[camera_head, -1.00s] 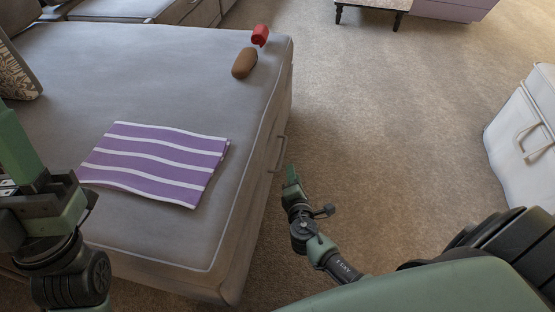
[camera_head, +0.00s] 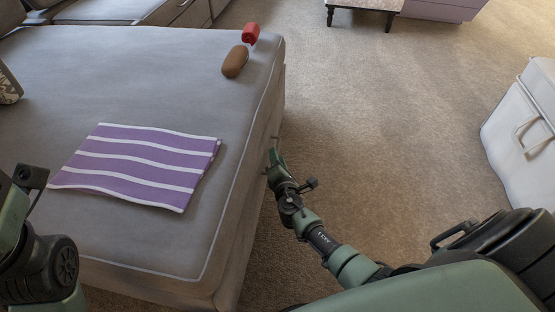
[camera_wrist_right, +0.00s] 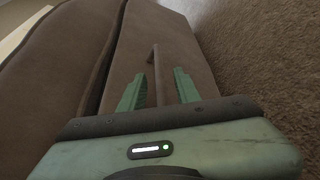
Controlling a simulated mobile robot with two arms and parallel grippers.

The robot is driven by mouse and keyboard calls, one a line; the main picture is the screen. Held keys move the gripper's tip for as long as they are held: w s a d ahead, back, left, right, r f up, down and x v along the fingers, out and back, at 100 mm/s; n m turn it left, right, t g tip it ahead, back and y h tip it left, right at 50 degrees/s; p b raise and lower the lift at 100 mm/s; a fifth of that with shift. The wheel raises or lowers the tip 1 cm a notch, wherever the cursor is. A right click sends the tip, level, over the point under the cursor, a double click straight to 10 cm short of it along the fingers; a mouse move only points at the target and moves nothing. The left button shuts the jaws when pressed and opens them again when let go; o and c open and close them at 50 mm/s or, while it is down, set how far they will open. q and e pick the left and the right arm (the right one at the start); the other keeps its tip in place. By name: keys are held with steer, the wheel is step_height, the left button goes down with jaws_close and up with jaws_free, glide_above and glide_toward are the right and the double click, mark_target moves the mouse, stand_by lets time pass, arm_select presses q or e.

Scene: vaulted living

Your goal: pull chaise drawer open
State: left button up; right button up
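The grey chaise (camera_head: 235,190) fills the left of the head view, with its drawer front along its right side. The drawer front (camera_wrist_right: 125,65) shows in the right wrist view with a slim bar handle (camera_wrist_right: 155,58) on it; the drawer looks closed. My right gripper (camera_head: 275,158) is at this side of the chaise and hides most of the handle in the head view. In the right wrist view, my right gripper (camera_wrist_right: 159,74) is open, its green fingers on either side of the handle, with gaps to both. My left gripper (camera_head: 14,205) is partly cut off at the left edge.
A purple striped cloth (camera_head: 145,165), a brown oval object (camera_head: 235,61) and a red object (camera_head: 250,34) lie on the chaise top. The carpet (camera_head: 385,130) right of the chaise is clear up to a white chest (camera_head: 520,135).

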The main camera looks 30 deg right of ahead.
jaws_close()
stand_by(1.4)
